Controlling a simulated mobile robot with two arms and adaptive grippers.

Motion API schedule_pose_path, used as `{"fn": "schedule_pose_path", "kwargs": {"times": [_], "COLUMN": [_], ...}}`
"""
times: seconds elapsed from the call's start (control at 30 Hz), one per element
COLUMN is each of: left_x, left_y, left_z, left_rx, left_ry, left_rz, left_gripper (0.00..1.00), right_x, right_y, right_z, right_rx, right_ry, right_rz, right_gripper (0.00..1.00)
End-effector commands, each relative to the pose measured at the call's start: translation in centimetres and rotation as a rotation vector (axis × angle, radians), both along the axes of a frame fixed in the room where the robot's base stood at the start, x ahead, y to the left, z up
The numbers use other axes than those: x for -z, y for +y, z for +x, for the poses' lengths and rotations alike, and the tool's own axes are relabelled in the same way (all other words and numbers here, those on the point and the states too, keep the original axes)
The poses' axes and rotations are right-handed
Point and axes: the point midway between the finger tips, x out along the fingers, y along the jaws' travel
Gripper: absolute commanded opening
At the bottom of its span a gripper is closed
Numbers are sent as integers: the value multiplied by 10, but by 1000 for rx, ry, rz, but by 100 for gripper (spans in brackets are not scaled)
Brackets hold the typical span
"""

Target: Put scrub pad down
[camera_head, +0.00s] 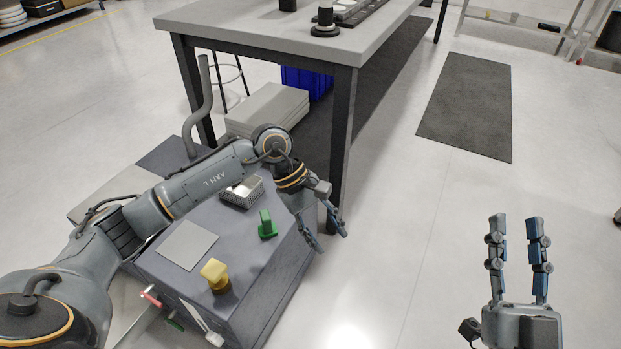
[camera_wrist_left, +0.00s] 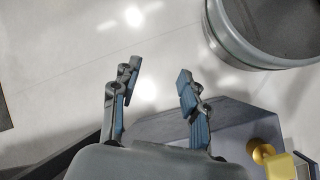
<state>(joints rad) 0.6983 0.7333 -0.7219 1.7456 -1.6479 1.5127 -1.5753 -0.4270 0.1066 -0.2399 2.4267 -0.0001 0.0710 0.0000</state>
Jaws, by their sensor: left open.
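A green block with an upright grip (camera_head: 267,225) stands on the grey cart top (camera_head: 245,240). A yellow block on a round gold base (camera_head: 214,274) stands nearer on the same top; a yellow block also shows at the lower right of the left wrist view (camera_wrist_left: 281,166). I cannot tell which of the two is the scrub pad. My left gripper (camera_head: 333,243) is open and empty, past the cart's right edge, apart from both blocks. The left wrist view shows only floor between its fingertips (camera_wrist_left: 159,69). My right gripper (camera_head: 516,218) is open and empty over bare floor.
A metal mesh basket (camera_head: 241,193) and a flat grey square plate (camera_head: 187,245) are on the cart top. A workbench (camera_head: 255,28) with dark legs stands just behind my left arm. Dark mats (camera_head: 468,100) lie on the floor.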

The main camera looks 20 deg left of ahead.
Motion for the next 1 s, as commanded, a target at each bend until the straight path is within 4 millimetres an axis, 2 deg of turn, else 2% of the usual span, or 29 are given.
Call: {"fn": "schedule_pose_path", "kwargs": {"times": [0.03,0.07,0.1,0.17,0.2,0.23,0.27,0.3,0.33,0.4,0.47,0.5,0.53,0.57,0.63,0.73,0.83,1.0], "left_x": [-8,-19,-38,-79,-111,-135,-159,-188,-207,-238,-249,-250,-247,-243,-231,-215,-206,-204], "left_y": [-50,-75,-106,-144,-161,-167,-169,-166,-159,-132,-103,-85,-71,-60,-38,-19,-12,-11], "left_z": [-27,-41,-59,-85,-98,-105,-108,-109,-107,-95,-83,-74,-69,-65,-59,-56,-56,-56], "left_rx": [-45,-84,-140,-235,-300,-346,-391,-443,-475,-525,-531,-512,-490,455,311,172,105,92], "left_ry": [100,171,287,514,697,842,1000,1220,1393,1818,2185,2419,2583,-2722,-2572,-2420,-2344,-2329], "left_rz": [-175,-281,-425,-652,-800,-903,-999,-1115,-1194,-1346,-1433,-1469,-1486,1483,1254,1042,941,918], "left_gripper": [44,44,44,44,44,44,44,44,44,44,44,44,44,44,44,44,44,44], "right_x": [0,0,0,0,0,0,0,0,0,0,0,0,0,0,0,0,0,0], "right_y": [0,0,0,0,0,0,0,0,0,0,0,0,0,0,0,0,0,0], "right_z": [0,0,0,0,0,0,0,0,0,0,0,0,0,0,0,0,0,0], "right_rx": [0,0,0,0,0,0,0,0,0,0,-1,-1,-1,-1,-1,0,0,0], "right_ry": [0,-1,-1,-1,-1,-1,-1,-2,-2,-2,-2,-2,-2,-2,-2,-2,-1,-1], "right_rz": [0,0,0,0,0,0,0,1,1,1,1,1,1,1,1,1,1,1], "right_gripper": [36,36,36,36,36,36,36,36,36,36,36,36,36,36,36,36,36,36]}}
